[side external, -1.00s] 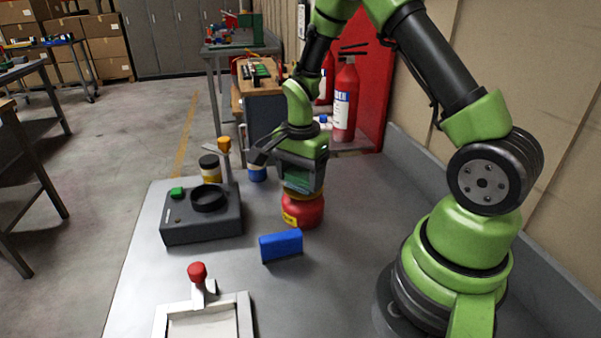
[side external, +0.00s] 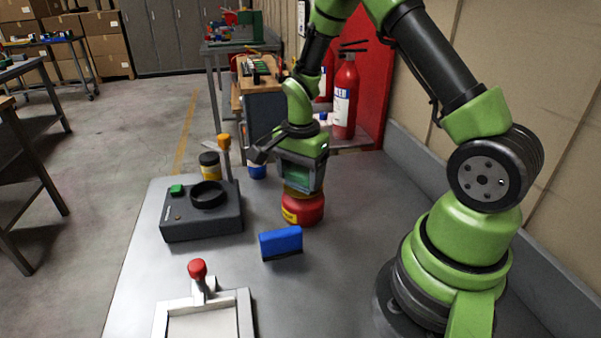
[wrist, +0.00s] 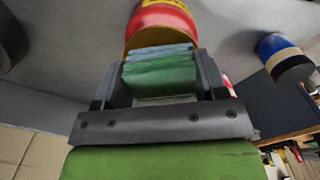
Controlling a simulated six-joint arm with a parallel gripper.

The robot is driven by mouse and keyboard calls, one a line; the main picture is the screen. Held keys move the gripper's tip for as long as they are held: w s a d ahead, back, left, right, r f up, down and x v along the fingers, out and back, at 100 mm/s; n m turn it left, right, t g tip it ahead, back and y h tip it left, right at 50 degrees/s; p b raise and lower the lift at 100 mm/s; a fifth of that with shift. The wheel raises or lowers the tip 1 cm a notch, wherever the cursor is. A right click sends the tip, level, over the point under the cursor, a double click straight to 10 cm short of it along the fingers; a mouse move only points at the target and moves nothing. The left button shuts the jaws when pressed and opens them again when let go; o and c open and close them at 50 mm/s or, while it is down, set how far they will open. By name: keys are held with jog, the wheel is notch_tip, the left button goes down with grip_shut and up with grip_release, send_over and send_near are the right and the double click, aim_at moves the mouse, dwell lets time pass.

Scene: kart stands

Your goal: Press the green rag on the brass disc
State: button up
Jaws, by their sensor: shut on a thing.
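My gripper (wrist: 160,82) is shut on the green rag (wrist: 161,78), a folded stack with a pale blue edge. The rag shows partly between the fingers in the side view (side external: 297,177). Right below my gripper stands a red can-like body with a yellow label (side external: 303,208). Its brass-coloured top, the brass disc (side external: 299,191), is mostly covered by my gripper. In the wrist view an orange-brown strip of the disc (wrist: 160,37) shows just beyond the rag. I cannot tell whether the rag touches the disc.
A blue block (side external: 281,242) stands just in front of the red can. A dark grey box with a black ring and green button (side external: 202,213) is to the left. A black-lidded jar (side external: 209,165) and a blue jar (side external: 257,171) stand behind. A red-knobbed frame (side external: 199,285) is at front.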

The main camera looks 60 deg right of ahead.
aim_at(301, 172)
jog(key=shift+r, duration=3.55)
